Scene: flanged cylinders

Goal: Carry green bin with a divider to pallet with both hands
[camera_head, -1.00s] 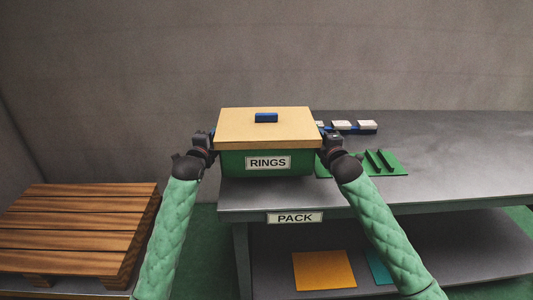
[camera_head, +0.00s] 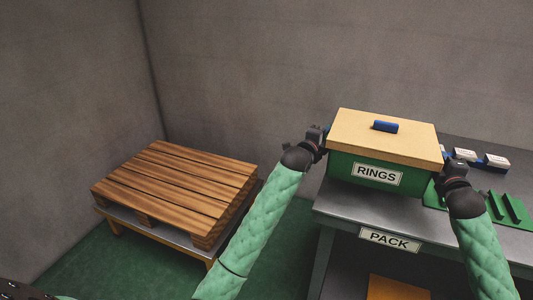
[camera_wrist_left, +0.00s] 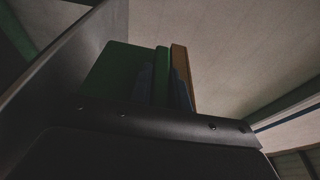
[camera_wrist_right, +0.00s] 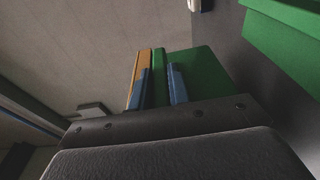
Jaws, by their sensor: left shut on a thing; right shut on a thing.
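The green bin (camera_head: 350,168) has a tan lid with a blue handle (camera_head: 386,126) and a label reading RINGS. The lid hides its inside, so no divider shows. The bin is at the left end of the grey table; whether it touches the top I cannot tell. My left gripper (camera_head: 323,138) is shut on the bin's left side, and my right gripper (camera_head: 441,178) is shut on its right side. The bin's green wall also shows in the left wrist view (camera_wrist_left: 112,72) and the right wrist view (camera_wrist_right: 205,70). The wooden pallet (camera_head: 180,185) lies empty on a low stand at the left.
The grey table (camera_head: 340,205) carries a PACK label on its front edge. A green ribbed plate (camera_head: 490,228) and white-topped blocks (camera_head: 495,161) lie right of the bin. An orange sheet (camera_head: 395,289) is on the lower shelf. Green floor separates pallet and table.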

